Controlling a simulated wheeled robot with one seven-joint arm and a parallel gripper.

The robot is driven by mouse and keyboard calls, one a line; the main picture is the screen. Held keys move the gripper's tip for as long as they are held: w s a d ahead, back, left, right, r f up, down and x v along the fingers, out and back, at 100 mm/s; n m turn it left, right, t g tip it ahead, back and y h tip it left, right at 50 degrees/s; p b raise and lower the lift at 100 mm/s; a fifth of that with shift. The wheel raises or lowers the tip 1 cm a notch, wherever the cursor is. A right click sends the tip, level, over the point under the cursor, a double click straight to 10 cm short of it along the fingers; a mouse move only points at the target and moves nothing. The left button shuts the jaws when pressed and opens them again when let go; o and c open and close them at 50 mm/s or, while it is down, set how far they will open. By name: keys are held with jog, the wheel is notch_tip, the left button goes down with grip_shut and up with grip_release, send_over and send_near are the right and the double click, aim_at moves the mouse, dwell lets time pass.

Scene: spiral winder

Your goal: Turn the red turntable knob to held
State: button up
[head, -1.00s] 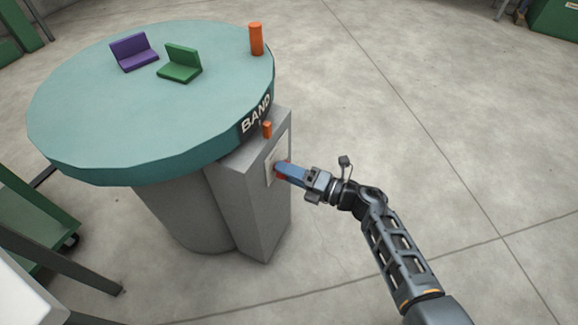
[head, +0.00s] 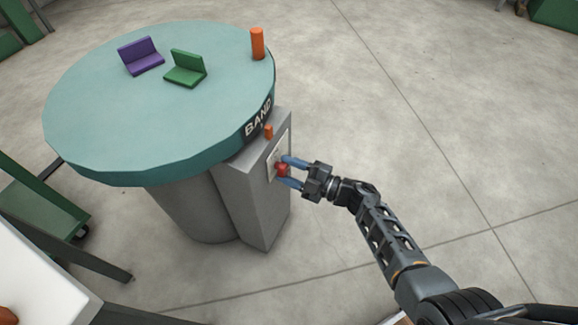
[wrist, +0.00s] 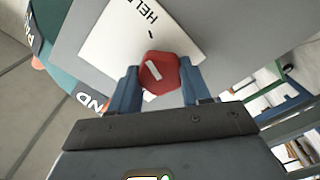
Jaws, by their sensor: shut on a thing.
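The red knob (head: 282,169) is on a white plate (head: 273,155) on the side of the grey box (head: 250,205) beside the turntable. My gripper (head: 287,172) is shut on the knob, one blue finger on each side of it. In the wrist view the knob (wrist: 160,72) sits between the fingertips with a white pointer line on its face. The line slants between upper left and lower right. A black tick and a partly cut-off label starting "HEL" (wrist: 140,14) show on the plate above it. Whether the pointer lines up with the tick is unclear.
The round teal turntable (head: 100,110) carries a purple bracket (head: 140,56), a green bracket (head: 186,69) and an orange post (head: 257,43). A small orange peg (head: 268,131) stands on the grey box near the "BAND" label.

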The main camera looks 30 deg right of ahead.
jog(key=shift+m+p, duration=0.4)
jog(key=shift+m, duration=0.8)
jog(key=o, duration=1.1)
jog(key=shift+c, duration=0.2)
jog(key=p+v, duration=0.1)
jog(key=v, duration=0.6)
jog(key=shift+s+d, duration=0.25)
jog(key=shift+s, duration=0.05)
